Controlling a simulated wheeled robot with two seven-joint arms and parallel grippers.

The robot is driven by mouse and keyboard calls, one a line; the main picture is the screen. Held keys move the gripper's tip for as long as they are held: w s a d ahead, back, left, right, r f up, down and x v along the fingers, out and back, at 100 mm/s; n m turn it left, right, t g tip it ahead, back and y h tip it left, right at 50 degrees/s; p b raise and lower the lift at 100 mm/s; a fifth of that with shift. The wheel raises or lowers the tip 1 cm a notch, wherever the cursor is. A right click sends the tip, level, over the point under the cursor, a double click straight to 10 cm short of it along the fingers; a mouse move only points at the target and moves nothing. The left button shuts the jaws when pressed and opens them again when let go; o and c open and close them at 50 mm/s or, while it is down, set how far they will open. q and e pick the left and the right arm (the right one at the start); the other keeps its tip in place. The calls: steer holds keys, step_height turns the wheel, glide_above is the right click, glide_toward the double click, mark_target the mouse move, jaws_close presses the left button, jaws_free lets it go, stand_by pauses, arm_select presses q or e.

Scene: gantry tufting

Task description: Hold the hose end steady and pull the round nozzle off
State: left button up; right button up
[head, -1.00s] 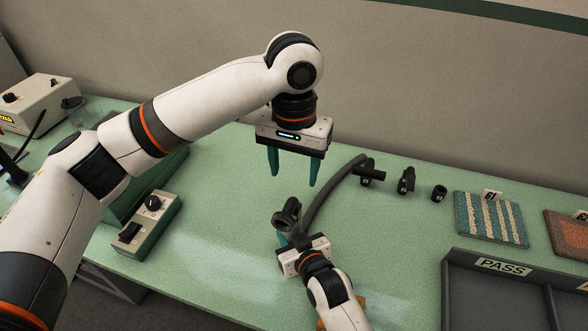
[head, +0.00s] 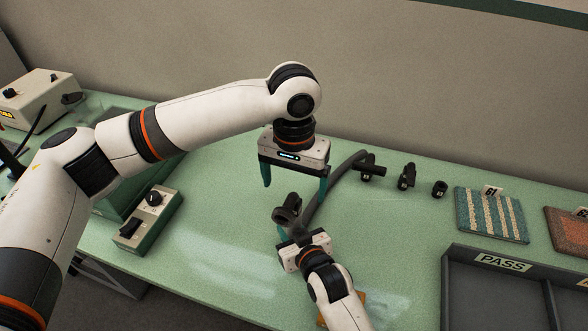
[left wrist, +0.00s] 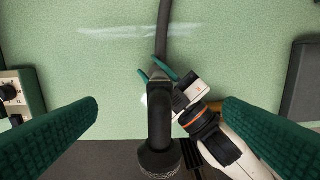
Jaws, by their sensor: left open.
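The dark round nozzle (head: 288,208) sits on the hose end, its ribbed round end (left wrist: 158,161) low in the left wrist view. The grey hose (head: 327,190) curves from there back to the right over the green table. My right gripper (head: 300,238) has its teal fingers on both sides of the hose end, and they look closed on it; it also shows in the left wrist view (left wrist: 156,72). My left gripper (head: 294,192) is open and empty above the nozzle. In the left wrist view the nozzle lies between its fingers, apart from both.
Several black fittings (head: 407,176) stand at the back right. A striped carpet sample (head: 491,215) and a grey PASS tray (head: 497,264) lie further right. A switch box (head: 148,220) sits on the left. The table left of the nozzle is clear.

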mark_target(294, 193)
arm_select(q)
steer(key=shift+f, duration=2.85)
steer(key=shift+c, duration=0.2)
jaws_close()
steer(key=shift+r, duration=3)
